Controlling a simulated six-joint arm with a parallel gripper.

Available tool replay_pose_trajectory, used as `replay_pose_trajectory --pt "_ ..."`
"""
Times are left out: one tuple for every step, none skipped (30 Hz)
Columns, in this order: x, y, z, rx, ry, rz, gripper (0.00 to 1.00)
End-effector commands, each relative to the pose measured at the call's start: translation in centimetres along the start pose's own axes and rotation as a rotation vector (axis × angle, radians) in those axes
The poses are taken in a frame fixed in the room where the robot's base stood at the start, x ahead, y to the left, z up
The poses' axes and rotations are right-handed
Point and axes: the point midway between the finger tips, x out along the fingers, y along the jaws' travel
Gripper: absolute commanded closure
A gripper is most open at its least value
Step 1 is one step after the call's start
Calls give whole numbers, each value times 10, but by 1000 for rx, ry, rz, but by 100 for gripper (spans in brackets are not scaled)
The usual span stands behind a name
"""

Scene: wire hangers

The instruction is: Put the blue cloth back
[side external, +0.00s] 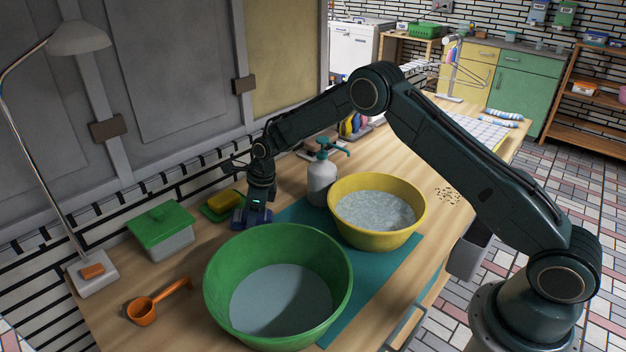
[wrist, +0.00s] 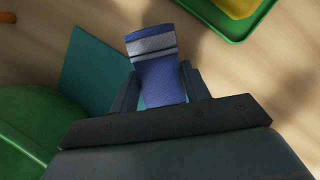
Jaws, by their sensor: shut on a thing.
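The blue cloth (wrist: 157,66) has two pale stripes near its end. It sits between the fingers of my gripper (wrist: 160,85) in the wrist view, and its striped end sticks out past them. In the side external view my gripper (side external: 252,212) points down behind the green basin, with the blue cloth (side external: 242,220) low between its jaws. The gripper is shut on the cloth. I cannot tell whether the cloth touches the table.
A green basin (side external: 220,268) and a yellow basin (side external: 418,222) of water stand on a teal mat (side external: 385,270). A green tray (side external: 210,215) with a yellow sponge (side external: 224,201) lies left of the gripper. A pump bottle (side external: 320,182) stands to the right. A lidded box (side external: 165,232) is further left.

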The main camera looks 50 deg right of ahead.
Motion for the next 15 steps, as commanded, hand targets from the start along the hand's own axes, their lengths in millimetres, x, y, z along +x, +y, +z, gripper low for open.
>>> replay_pose_trajectory --pt "1 0 0 0 0 0 90" --pt "1 0 0 0 0 0 90" --pt "2 0 -1 0 0 0 90" --pt "3 0 -1 0 0 0 90" --pt "4 0 -1 0 0 0 90" --pt "4 0 -1 0 0 0 90" --pt "5 0 -1 0 0 0 90" --pt "6 0 -2 0 1 0 90" --pt "6 0 -2 0 1 0 90" --pt "7 0 -2 0 1 0 90" --pt "8 0 -2 0 1 1 90" --pt "8 0 -2 0 1 1 90" --pt "8 0 -2 1 1 0 50" --pt "8 0 -2 1 1 0 44" --pt "8 0 -2 1 1 0 36"
